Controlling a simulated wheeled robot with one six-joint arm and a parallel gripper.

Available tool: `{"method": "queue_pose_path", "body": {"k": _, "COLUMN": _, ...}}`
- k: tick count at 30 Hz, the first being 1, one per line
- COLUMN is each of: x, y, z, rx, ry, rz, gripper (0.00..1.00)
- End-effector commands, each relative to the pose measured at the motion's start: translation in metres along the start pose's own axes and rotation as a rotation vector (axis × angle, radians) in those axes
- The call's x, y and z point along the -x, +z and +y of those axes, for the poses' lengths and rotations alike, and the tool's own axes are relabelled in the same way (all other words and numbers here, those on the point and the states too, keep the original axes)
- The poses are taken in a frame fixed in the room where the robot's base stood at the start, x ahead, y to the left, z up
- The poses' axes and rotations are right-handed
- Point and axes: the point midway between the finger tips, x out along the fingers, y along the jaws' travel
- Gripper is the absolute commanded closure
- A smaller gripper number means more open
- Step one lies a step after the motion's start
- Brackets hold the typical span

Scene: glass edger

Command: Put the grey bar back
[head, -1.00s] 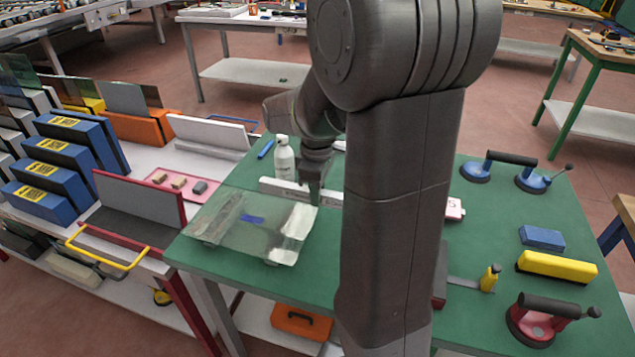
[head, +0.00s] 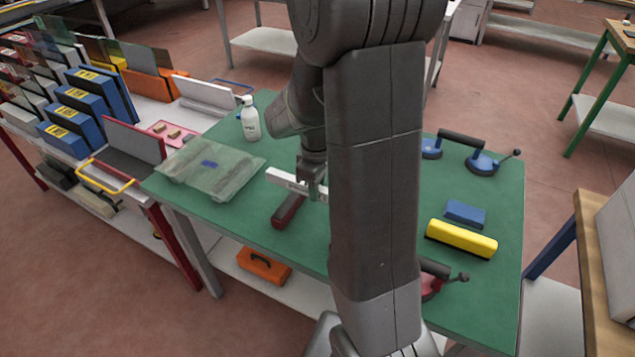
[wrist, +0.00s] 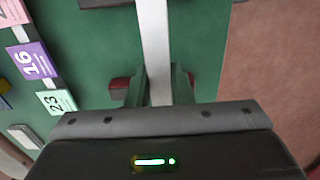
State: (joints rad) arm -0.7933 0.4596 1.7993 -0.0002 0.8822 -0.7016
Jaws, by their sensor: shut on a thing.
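The grey bar (head: 283,178) is long, straight and pale, and it is held above the green-topped table (head: 235,230). My gripper (head: 313,190) is shut on it, pointing down. In the wrist view the bar (wrist: 155,40) runs from the top edge down between my two fingers (wrist: 160,90). My arm hides its right part in the head view. I cannot tell how high it is above the table.
A dark red block (head: 289,211) lies just below the bar. A clear sheet (head: 210,168) and a white bottle (head: 250,120) are to the left. A yellow block (head: 461,239), a blue block (head: 465,212) and a blue suction lifter (head: 482,163) are to the right.

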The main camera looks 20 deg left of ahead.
Motion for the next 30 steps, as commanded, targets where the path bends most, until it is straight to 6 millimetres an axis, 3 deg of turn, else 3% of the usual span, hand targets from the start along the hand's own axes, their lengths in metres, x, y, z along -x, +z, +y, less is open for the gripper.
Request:
{"method": "queue_pose_path", "body": {"k": 17, "x": -0.004, "y": 0.000, "z": 0.000, "rx": -0.003, "ry": 0.000, "rz": 0.000, "gripper": 1.00}}
{"method": "queue_pose_path", "body": {"k": 30, "x": -0.040, "y": 0.000, "z": 0.000, "rx": -0.002, "ry": -0.001, "rz": -0.001, "gripper": 1.00}}
